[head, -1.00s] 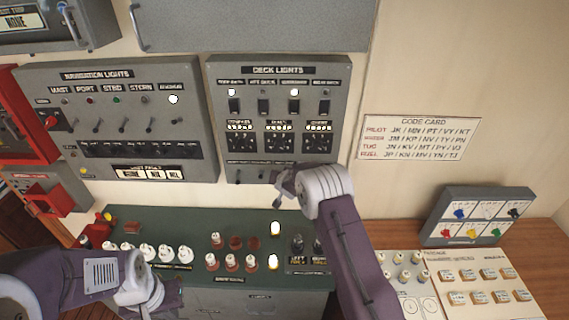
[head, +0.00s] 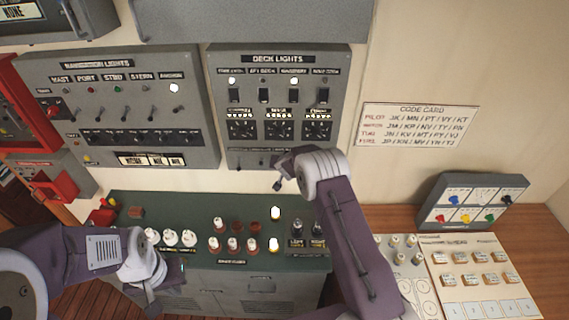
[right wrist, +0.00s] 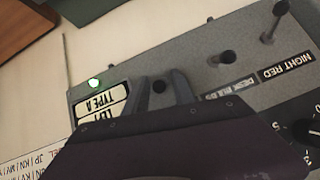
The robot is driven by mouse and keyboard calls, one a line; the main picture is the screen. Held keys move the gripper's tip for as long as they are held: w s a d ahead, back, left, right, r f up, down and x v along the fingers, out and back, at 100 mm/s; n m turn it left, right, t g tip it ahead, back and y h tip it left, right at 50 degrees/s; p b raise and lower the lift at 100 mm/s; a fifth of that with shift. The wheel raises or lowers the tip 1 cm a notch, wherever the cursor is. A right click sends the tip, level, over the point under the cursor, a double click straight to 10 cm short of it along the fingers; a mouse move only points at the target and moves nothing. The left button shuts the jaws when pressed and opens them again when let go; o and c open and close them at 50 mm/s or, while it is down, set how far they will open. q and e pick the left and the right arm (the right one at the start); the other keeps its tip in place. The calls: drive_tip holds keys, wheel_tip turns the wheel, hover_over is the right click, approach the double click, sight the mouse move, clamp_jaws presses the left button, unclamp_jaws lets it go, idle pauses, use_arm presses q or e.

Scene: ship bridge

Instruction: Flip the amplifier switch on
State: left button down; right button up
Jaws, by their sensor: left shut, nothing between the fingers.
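No label reading amplifier is legible in any view. The grey DECK LIGHTS panel (head: 338,80) is on the wall in the head view, with small toggles along its bottom edge, partly hidden by my right arm. My right gripper (head: 280,178) is at its lower right edge. My left gripper (head: 160,285) is shut, low left.
The NAVIGATION LIGHTS panel (head: 205,130) is to the left. A green-topped desk (head: 190,208) with bulbs lies below. The wall around the code card (head: 418,125) is clear.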

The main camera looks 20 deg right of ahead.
drive_tip(key=shift+s, duration=0.1)
drive_tip(key=shift+s+r+b, duration=0.15)
drive_tip(key=shift+s+b, duration=0.05)
drive_tip(key=shift+b, duration=0.2)
drive_tip(key=b+v, duration=0.2)
drive_tip(key=v, duration=0.6)
drive_tip(key=shift+s+r, duration=0.15)
drive_tip(key=shift+s, duration=0.05)
drive_tip(key=shift+w, duration=0.1)
